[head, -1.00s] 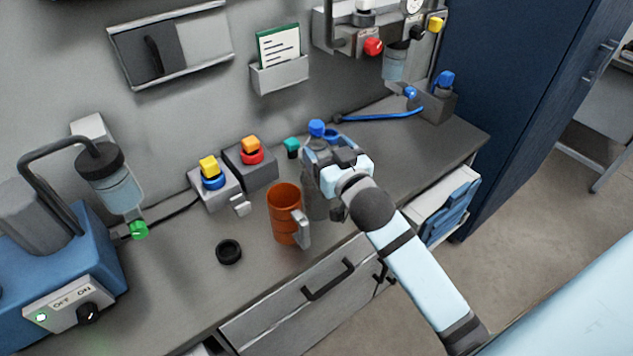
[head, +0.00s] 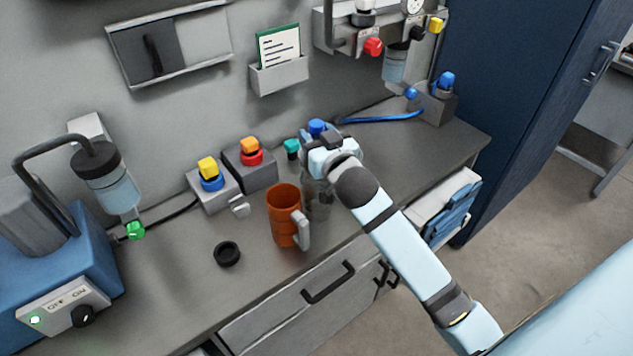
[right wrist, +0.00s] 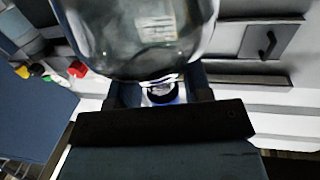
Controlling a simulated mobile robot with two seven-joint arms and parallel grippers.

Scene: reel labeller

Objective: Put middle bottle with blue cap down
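The bottle with the blue cap shows in the head view as a clear, see-through body (head: 318,198) beside the orange mug, with its blue cap (head: 317,127) above. My right gripper (head: 322,152) is around its neck, between cap and body, and mostly hides that part. In the right wrist view the clear body (right wrist: 140,38) fills the top, and the blue cap (right wrist: 163,97) sits between the fingers, which look shut on the neck. The bottle looks upright, low over the counter; I cannot tell whether its base touches. My left gripper is not in view.
The orange mug (head: 284,217) stands close left of the bottle. A teal-capped item (head: 291,148) and button boxes (head: 250,165) are behind. A black ring (head: 227,254) lies front left. The counter (head: 400,150) is clear to the right.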

